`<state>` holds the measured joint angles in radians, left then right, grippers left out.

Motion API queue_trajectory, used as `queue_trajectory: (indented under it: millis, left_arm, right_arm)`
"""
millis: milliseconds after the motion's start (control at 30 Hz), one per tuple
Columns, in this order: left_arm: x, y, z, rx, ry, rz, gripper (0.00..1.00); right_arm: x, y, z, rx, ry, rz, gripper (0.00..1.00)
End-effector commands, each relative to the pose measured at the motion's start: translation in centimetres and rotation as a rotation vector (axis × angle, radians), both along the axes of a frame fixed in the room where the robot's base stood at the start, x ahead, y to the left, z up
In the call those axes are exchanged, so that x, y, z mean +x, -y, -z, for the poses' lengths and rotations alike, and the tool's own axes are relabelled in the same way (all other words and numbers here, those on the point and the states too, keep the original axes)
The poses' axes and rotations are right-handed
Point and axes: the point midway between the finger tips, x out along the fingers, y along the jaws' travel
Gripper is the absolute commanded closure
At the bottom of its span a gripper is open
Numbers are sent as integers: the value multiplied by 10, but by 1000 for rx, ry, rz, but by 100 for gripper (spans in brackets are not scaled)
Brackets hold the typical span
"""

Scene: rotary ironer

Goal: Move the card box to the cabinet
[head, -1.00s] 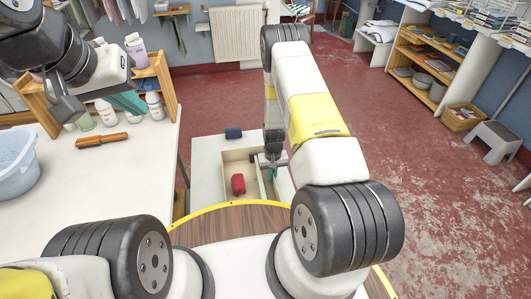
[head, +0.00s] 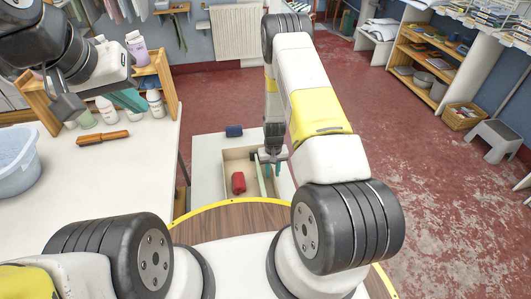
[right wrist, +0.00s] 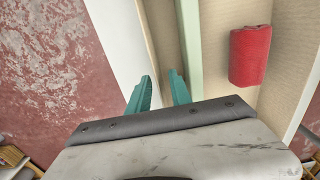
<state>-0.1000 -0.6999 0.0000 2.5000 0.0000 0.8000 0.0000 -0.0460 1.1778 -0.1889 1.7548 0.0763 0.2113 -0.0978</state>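I cannot tell for certain which thing is the card box. A small red block-like item (head: 238,183) lies inside an open, drawer-like compartment (head: 228,157) of a low white unit (head: 205,170); it also shows in the right wrist view (right wrist: 250,55). A pale green strip (right wrist: 188,40) runs along the compartment. A dark blue item (head: 233,131) lies on the white unit's top. My right gripper (head: 272,169) is over the compartment's right side, fingers apart and empty, left of the red item in the right wrist view (right wrist: 160,92). My left gripper (head: 130,101) is above the white table; its opening is unclear.
The white table (head: 110,165) at left holds a blue basin (head: 17,160), a brown-handled brush (head: 102,138) and several bottles (head: 106,109). Wooden shelves (head: 428,60) and a grey step stool (head: 494,140) stand right. The red floor between is clear.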

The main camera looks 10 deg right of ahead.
Motion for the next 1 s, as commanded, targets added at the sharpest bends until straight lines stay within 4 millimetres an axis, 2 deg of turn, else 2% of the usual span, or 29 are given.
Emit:
queue_trajectory:
  millis: [100, 300, 567, 667, 767, 867, 1000]
  left_arm:
    - [0, 0, 0, 0, 0, 0, 100]
    - [0, 0, 0, 0, 0, 0, 100]
    - [0, 0, 0, 0, 0, 0, 100]
    - [0, 0, 0, 0, 0, 0, 100]
    - [0, 0, 0, 0, 0, 0, 100]
    - [0, 0, 0, 0, 0, 0, 100]
    - [0, 0, 0, 0, 0, 0, 100]
  right_arm:
    - [1, 0, -28, 0, 3, 0, 75]
    - [1, 0, -70, 0, 3, 0, 75]
    - [0, 0, -100, 1, 1, 0, 75]
    - [4, -1, -119, 9, 17, 4, 75]
    - [8, -5, -159, 30, 49, 12, 75]
    - [8, -10, -215, 60, 95, 19, 75]
    - [-5, -16, -294, 101, 161, 21, 75]
